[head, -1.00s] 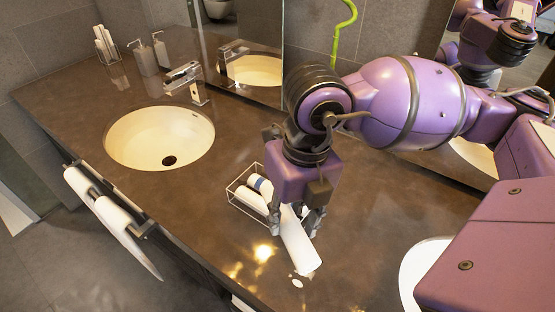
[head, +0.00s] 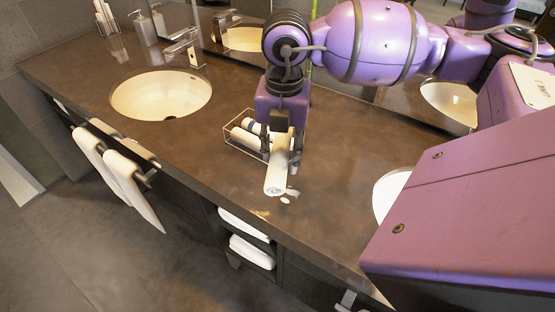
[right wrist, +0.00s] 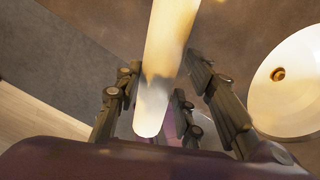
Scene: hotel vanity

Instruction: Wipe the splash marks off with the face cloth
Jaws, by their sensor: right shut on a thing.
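A white rolled face cloth (head: 276,177) is held by my right gripper (head: 282,146) low over the brown counter. In the right wrist view the cloth (right wrist: 168,40) runs lengthwise between the fingers of the gripper (right wrist: 165,95), which are shut on it. Small pale splash marks (head: 291,193) lie on the counter just right of the cloth's near end. The cloth may hide part of them. I cannot tell whether the cloth touches the counter. My left gripper is not in view.
A wire basket (head: 229,138) with rolled white cloths stands left of the gripper. A round sink (head: 160,96) with a tap (head: 184,45) is at the left, another sink (head: 388,195) at the right. Towels (head: 125,175) hang along the front. The counter (head: 190,150) between is clear.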

